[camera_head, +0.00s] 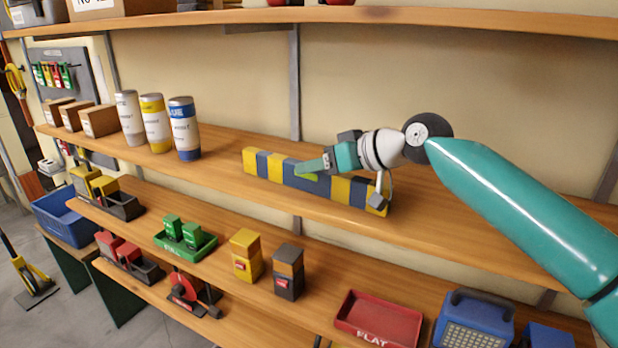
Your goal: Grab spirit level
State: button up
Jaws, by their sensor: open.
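The spirit level appears to be a long bar (263,165) with yellow and dark blue blocks, lying along the middle shelf. A small green patch shows near its middle. My gripper (312,167) reaches in from the right, in front of and over the middle of the bar. Its teal finger points left and overlaps the bar in the picture. The gripper is open, and I see nothing held in it. Whether it touches the bar cannot be told. The gripper and a grey part below the wrist hide some of the bar.
White, yellow and blue cylinders (155,124) stand left of the bar on the middle shelf (480,224). The upper shelf (400,16) runs above the arm. Below are yellow and grey boxes, a red tray (378,318) and a blue case (474,320). The shelf right of the bar is clear.

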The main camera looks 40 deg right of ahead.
jog(key=shift+w+f, duration=0.15)
jog(key=shift+w, duration=0.05)
grip_shut()
dwell(0.5)
